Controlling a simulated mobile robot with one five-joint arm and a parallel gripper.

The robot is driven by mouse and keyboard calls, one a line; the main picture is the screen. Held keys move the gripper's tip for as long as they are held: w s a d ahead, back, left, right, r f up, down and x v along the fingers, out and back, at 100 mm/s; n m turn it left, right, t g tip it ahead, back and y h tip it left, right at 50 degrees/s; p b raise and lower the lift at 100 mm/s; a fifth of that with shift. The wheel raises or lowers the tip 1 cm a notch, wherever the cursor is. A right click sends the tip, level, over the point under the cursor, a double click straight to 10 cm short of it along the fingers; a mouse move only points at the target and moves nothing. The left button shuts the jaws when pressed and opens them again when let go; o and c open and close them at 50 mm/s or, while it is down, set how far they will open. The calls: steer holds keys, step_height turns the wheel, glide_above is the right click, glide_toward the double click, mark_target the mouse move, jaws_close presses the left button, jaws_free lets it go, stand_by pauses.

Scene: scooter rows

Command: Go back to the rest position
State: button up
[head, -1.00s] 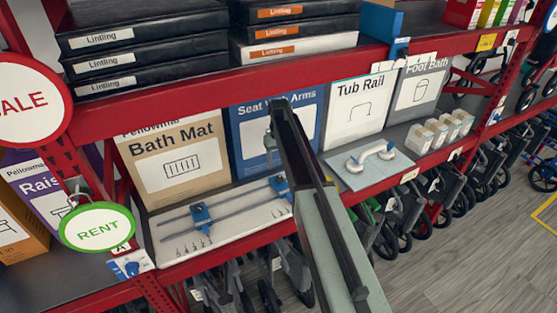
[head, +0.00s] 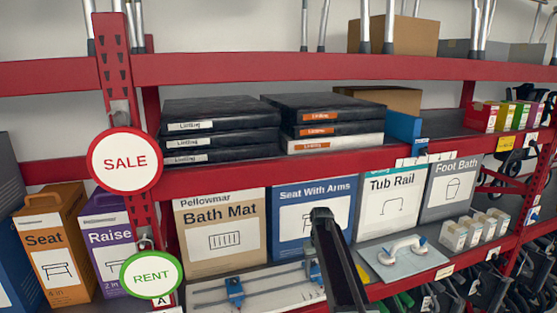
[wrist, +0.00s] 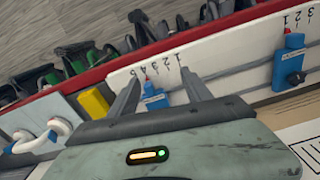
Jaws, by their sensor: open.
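My gripper (head: 322,214) shows in the head view as a dark tip in front of the Seat With Arms box (head: 311,222), above the lower shelf. The wrist view shows its two fingers (wrist: 161,78) spread apart with nothing held between them. Behind the fingers lies a white board (wrist: 220,52) with a rail and blue clamps. One blue clamp (wrist: 153,97) appears between the fingers in the picture, and another (wrist: 289,60) is to the right. My arm hides part of the board (head: 270,300) in the head view.
Red shelf beams (head: 250,171) run above and below. A SALE sign (head: 125,160) and a RENT sign (head: 151,275) hang at the left post. A Tub Rail box (head: 389,208), a grab handle on a panel (head: 375,258) and small boxes (head: 462,235) stand to the right.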

steer(key=s+d+f+b, duration=0.1)
steer(key=s+f+b, duration=0.5)
steer(key=f+b, duration=0.3)
steer(key=s+d+f+b, duration=0.1)
steer(key=s+f+b, duration=0.65)
steer(key=f, duration=0.25)
steer(key=s+f+m+b, duration=0.1)
steer(key=s+f+b, duration=0.1)
steer(key=s, duration=0.5)
steer(key=s+f+m+b, duration=0.1)
steer(key=s+b, duration=0.2)
steer(key=s, duration=0.4)
steer(key=shift+s+f, duration=0.35)
